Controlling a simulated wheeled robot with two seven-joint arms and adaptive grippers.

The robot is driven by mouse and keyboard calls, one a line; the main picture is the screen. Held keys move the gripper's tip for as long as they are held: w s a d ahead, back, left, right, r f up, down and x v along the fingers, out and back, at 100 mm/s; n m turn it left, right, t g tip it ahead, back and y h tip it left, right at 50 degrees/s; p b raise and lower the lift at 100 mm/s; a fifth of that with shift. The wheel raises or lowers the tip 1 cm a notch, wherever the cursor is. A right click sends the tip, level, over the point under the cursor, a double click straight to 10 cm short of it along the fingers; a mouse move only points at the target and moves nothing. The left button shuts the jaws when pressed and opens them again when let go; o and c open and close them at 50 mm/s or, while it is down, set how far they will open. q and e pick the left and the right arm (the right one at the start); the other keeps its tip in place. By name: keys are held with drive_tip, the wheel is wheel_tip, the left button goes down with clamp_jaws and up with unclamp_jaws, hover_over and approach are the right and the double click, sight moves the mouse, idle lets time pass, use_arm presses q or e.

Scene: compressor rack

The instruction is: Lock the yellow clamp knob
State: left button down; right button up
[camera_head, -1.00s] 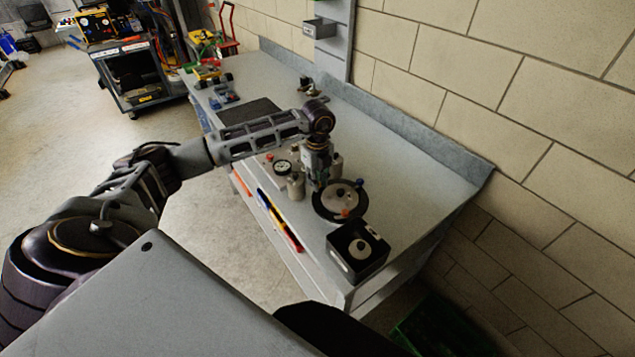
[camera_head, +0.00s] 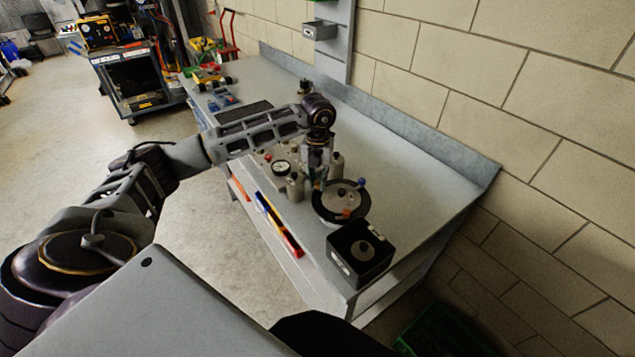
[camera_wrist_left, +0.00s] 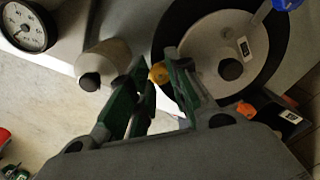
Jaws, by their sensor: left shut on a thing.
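The yellow clamp knob (camera_wrist_left: 159,74) shows in the left wrist view between the tips of my left gripper (camera_wrist_left: 162,80). The fingers are shut on it, and they hide part of it. It sits at the edge of the round fixture, a grey disc (camera_wrist_left: 205,55) with a black rim. In the head view my left gripper (camera_head: 316,182) points down at the left edge of this fixture (camera_head: 353,204), and I cannot make out the knob there. My right gripper is not in view.
A pressure gauge (camera_head: 281,168) and a grey cylinder (camera_head: 295,187) stand left of the fixture. A blue knob (camera_head: 361,182) and an orange one (camera_head: 346,214) are on the fixture. A black box (camera_head: 345,262) stands at the bench's near end. The bench (camera_head: 430,190) is clear to the right.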

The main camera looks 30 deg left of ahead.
sight(318, 182)
use_arm(q)
drive_tip(key=shift+m+b, duration=0.35)
drive_tip(key=shift+m, duration=0.45)
drive_tip(key=shift+m+b, duration=0.55)
drive_tip(key=shift+m, duration=0.85)
drive_tip(key=shift+r, duration=0.1)
drive_tip(key=shift+m, duration=0.3)
drive_tip(key=c, duration=1.4)
unclamp_jaws()
drive_tip(key=shift+c, duration=0.2)
drive_tip(key=shift+o, duration=0.8)
drive_tip(key=shift+r, duration=0.65)
wheel_tip(318, 182, up, 11)
drive_tip(key=shift+f, duration=0.2)
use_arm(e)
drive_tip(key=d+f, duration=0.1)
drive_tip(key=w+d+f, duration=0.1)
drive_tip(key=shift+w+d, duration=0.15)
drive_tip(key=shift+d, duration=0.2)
